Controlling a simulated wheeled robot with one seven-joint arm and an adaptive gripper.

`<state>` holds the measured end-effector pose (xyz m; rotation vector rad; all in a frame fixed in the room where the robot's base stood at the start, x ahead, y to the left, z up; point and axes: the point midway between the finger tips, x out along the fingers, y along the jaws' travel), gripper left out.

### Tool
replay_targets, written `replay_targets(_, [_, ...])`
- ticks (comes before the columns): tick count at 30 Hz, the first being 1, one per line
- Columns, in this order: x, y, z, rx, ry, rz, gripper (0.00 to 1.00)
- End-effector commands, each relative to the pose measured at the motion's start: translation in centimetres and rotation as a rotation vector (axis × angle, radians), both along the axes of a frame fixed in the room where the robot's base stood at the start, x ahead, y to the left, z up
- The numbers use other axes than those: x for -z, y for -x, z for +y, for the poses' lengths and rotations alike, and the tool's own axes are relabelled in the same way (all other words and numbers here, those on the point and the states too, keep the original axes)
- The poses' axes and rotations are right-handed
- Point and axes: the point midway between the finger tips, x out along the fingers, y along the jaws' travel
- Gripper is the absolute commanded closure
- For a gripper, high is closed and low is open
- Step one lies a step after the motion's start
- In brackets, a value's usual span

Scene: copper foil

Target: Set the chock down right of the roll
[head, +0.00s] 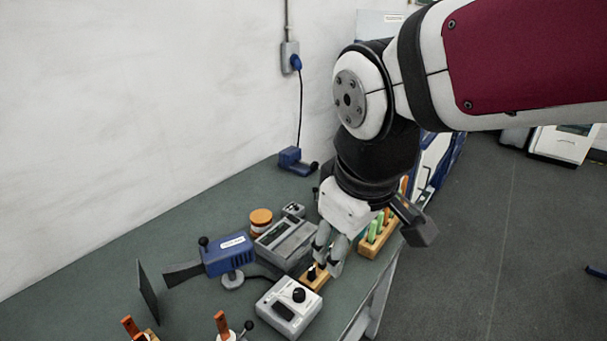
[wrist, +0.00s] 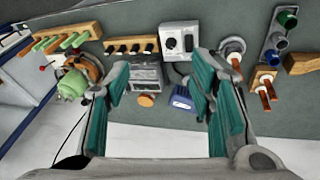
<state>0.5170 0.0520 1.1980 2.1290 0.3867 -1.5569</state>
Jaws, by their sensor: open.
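The roll appears to be the orange and white round item (head: 261,220) on the bench behind the grey boxed device; its orange top (wrist: 147,100) also shows in the wrist view. A plain wooden block (wrist: 304,63) with a slanted end, at the right edge of the wrist view, may be the chock; I cannot tell for sure. I do not make out that block in the head view. My gripper (head: 327,258) is open and points down above a small wooden rack. In the wrist view its teal-padded fingers (wrist: 160,80) are spread, with nothing held between them.
The wooden rack (head: 314,278) with black knobs is under my fingers. A grey device (head: 287,243), a white dial box (head: 289,306) and a blue tool (head: 229,254) crowd the bench. A rack with green handles (head: 378,234) stands right. Bare bench lies behind the roll.

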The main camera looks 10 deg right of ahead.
Motion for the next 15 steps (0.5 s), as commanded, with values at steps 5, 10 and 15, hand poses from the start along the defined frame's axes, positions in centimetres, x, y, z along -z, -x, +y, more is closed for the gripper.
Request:
replay_targets(5, [-2.0, 3.8, -3.6, 0.3, -0.132, -0.095, 0.5])
replay_targets(10, [-2.5, 6.0, -5.1, 0.458, -0.224, -0.136, 0.5])
replay_targets(15, [-2.6, 6.5, -5.4, 0.5, -0.251, -0.145, 0.5])
